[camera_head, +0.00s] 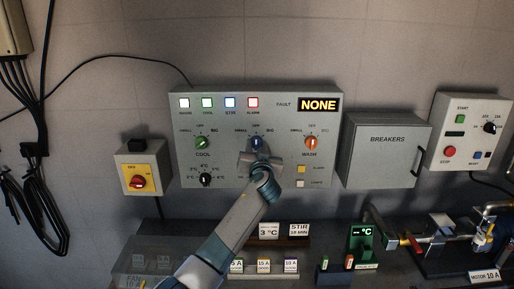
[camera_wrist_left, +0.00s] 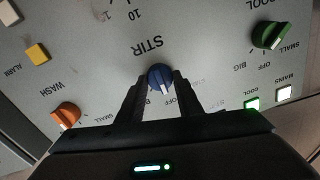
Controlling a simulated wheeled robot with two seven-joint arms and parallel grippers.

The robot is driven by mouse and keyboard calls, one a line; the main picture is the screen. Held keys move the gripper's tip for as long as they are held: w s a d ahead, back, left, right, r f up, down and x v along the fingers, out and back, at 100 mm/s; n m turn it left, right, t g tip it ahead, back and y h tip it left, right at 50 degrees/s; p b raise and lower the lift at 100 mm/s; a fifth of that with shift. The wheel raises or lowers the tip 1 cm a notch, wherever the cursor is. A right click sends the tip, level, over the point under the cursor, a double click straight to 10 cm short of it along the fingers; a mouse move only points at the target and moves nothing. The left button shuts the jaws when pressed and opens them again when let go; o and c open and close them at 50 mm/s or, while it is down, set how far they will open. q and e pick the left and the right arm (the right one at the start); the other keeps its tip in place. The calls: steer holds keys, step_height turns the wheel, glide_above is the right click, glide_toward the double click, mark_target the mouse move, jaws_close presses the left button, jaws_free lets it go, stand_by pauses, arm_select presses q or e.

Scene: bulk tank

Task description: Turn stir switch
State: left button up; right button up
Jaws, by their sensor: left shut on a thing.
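The blue stir switch (camera_head: 256,142) is a knob in the middle of the grey control panel (camera_head: 225,175), between the green cool knob (camera_head: 202,142) and the orange wash knob (camera_head: 311,142). My left gripper (camera_head: 257,151) reaches up to it from below and covers its lower part. In the left wrist view the blue stir switch (camera_wrist_left: 160,77) sits between the two dark fingertips of my left gripper (camera_wrist_left: 158,80), which are shut on its sides. That view is upside down, with the STIR label above the knob. My right gripper is not in view.
A black knob (camera_head: 205,180) sits below the cool knob. A lit display reads NONE (camera_head: 318,104). A yellow box with a red switch (camera_head: 138,182) is at left. A closed breakers box (camera_head: 385,150) and a start/stop box (camera_head: 470,130) are at right. A cluttered bench lies below.

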arm_select(q)
steer(key=shift+f+m+b, duration=0.15)
steer(key=shift+m+b, duration=0.4)
steer(key=shift+m, duration=0.15)
steer(key=m+b, duration=0.1)
steer(key=m, duration=0.4)
steer(key=shift+m+b, duration=0.3)
steer(key=shift+m, duration=0.1)
steer(key=shift+m+t, duration=0.3)
steer(key=shift+m, duration=1.1)
steer(key=o, duration=0.9)
steer(key=shift+o, duration=0.7)
